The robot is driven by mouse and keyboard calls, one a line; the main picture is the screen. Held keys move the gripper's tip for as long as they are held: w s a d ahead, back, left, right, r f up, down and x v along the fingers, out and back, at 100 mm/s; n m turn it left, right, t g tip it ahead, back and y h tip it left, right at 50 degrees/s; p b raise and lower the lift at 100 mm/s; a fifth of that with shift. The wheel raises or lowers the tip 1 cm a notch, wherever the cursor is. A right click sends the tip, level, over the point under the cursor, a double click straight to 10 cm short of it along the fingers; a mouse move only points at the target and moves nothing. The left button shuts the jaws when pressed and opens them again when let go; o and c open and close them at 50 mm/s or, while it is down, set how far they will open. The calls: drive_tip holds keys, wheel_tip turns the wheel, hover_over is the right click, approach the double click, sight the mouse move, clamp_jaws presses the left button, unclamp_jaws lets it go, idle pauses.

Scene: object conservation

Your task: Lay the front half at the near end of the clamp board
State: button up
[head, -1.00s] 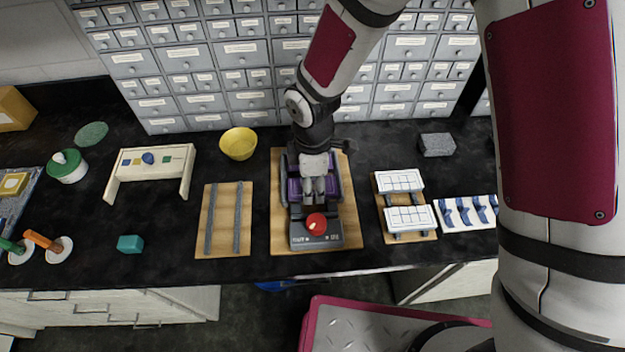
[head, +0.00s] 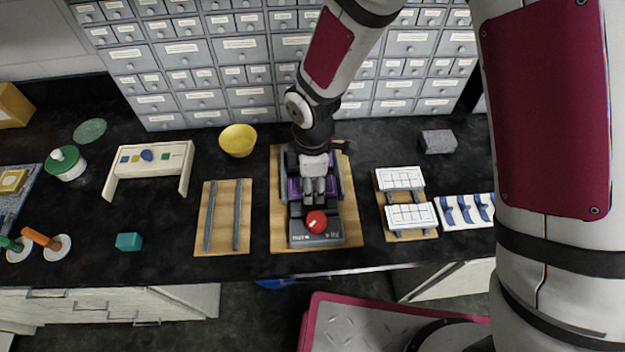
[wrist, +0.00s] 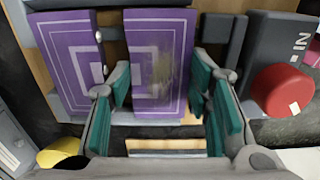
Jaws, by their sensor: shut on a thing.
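A wooden board (head: 348,240) in the middle of the counter carries a grey clamp-like fixture with long grey side bars and a red knob (head: 316,221) at its near end. Two purple panel halves with pale concentric squares lie in it, with a narrow gap between them. In the wrist view the far half (wrist: 66,45) is on the left and the front half (wrist: 155,35), with a smudged patch, is on the right. My gripper (head: 314,197) is shut on the front half, its teal-padded fingers (wrist: 160,92) at the two sides. In the head view my arm hides most of the panels.
A board with two grey rails (head: 222,245) lies to the left. A board with white gridded blocks (head: 409,216) and a rack of blue pieces (head: 466,211) stand to the right. A yellow bowl (head: 238,140) is behind left. Dark counter shows between them.

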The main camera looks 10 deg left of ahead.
drive_tip(key=shift+f, duration=0.15)
drive_tip(key=o, duration=1.4)
wheel_tip(320, 180, up, 12)
